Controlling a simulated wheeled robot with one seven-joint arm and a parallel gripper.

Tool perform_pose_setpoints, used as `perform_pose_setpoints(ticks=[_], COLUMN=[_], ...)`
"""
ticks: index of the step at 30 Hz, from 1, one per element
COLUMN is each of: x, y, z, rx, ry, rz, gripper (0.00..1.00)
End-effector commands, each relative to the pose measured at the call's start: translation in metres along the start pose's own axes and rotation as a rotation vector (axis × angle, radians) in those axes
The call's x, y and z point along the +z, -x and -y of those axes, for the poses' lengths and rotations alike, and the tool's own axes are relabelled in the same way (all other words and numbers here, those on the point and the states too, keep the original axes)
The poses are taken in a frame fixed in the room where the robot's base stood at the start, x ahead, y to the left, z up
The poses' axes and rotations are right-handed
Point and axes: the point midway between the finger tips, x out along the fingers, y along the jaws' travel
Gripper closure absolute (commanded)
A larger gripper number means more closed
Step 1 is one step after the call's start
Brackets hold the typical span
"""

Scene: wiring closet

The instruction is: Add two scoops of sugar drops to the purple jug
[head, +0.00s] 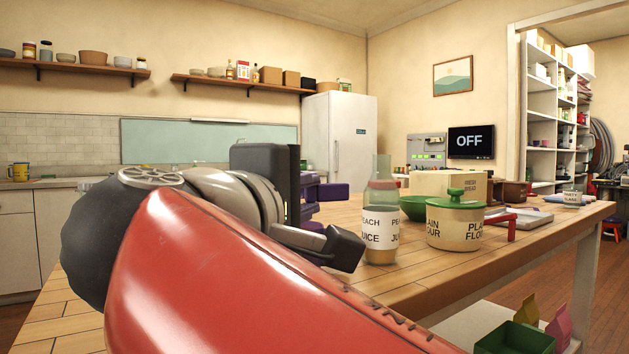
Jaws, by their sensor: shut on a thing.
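My gripper (322,193) is partly in view at the centre, beyond my red and grey arm. Blocky purple parts show at its end, beside a dark block. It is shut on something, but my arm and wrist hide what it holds. I cannot make out the purple jug for sure, nor the sugar drops or a scoop. A clear bottle labelled peach juice (380,224) stands upright on the wooden table (440,290), right of the gripper. A cream tub labelled plain flour (455,226), with a green knobbed lid, stands to its right.
A green bowl (414,207) and a cardboard box (447,184) stand behind the tub. A grey tray (522,217) lies near the table's right edge. A fridge (340,140) and a screen reading OFF (471,142) are at the back. The table's front right is clear.

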Motion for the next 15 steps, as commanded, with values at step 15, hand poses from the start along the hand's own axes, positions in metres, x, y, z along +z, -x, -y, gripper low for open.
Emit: perform_pose_setpoints(ticks=[15], x=[0.019], y=[-0.017], z=[-0.051], rx=[-0.603], ry=[-0.660], rz=[0.000], gripper=[1.00])
